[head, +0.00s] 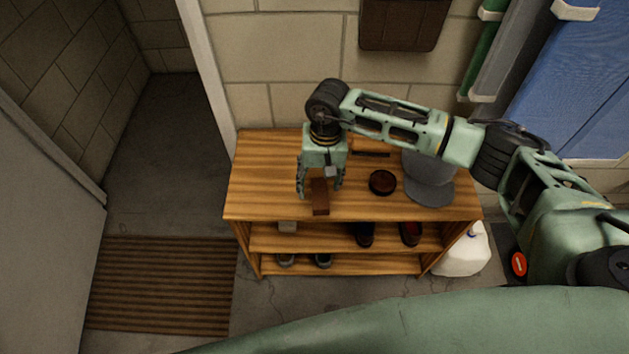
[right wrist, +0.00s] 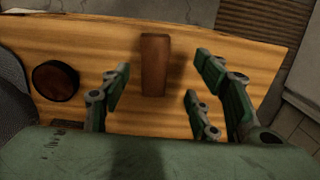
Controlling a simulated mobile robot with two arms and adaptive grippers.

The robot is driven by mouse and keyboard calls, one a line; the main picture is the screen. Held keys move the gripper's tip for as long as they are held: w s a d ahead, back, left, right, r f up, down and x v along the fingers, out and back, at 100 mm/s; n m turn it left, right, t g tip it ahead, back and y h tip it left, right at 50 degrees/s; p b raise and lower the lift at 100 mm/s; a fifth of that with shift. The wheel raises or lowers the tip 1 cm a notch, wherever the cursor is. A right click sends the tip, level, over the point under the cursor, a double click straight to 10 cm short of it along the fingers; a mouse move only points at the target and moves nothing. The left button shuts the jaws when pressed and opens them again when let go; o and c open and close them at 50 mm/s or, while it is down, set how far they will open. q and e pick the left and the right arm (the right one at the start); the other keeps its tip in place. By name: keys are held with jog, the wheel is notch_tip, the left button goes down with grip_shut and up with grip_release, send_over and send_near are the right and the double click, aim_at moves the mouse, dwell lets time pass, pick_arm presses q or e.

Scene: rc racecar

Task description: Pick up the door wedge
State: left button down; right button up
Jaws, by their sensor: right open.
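The door wedge is a small brown block (head: 320,197) on the wooden shelf top, near its front edge. It also shows in the right wrist view (right wrist: 155,65). My right gripper (head: 320,190) is open above the wedge, pointing down, with its fingers on either side of it in the head view. In the right wrist view the open fingers (right wrist: 160,85) show with the wedge between and beyond them. I see no contact between fingers and wedge. My left gripper is not in view.
A round dark tin (head: 382,182) and a grey cap (head: 430,185) stand right of the wedge on the wooden shelf unit (head: 265,190). Shoes (head: 365,235) sit on the lower shelves. A white jug (head: 465,252) stands on the floor at right. A striped mat (head: 160,285) lies at left.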

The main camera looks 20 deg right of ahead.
aim_at(320, 195)
jog(key=shift+w+d+n+h, duration=0.3)
jog(key=shift+w+d+n, duration=0.15)
jog(key=shift+d, duration=0.25)
jog(key=shift+f, duration=0.1)
jog(key=shift+s+a+f+p, duration=0.15)
jog(key=shift+f+p, duration=0.05)
jog(key=shift+f, duration=0.45)
jog(key=shift+s+a+f+p, duration=0.1)
jog(key=shift+s+f+p, duration=0.1)
jog(key=shift+f, duration=0.4)
jog(key=f, duration=0.3)
jog(key=shift+w+a+f+p, duration=0.15)
jog(key=shift+a+f+p, duration=0.1)
jog(key=shift+f+p, duration=0.1)
jog(key=shift+f, duration=0.3)
jog(key=c, duration=0.6)
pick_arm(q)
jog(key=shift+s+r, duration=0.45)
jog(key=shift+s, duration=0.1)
pick_arm(e)
jog(key=c, duration=0.7)
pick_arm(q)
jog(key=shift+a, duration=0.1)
pick_arm(e)
jog(key=shift+w+r, duration=0.1)
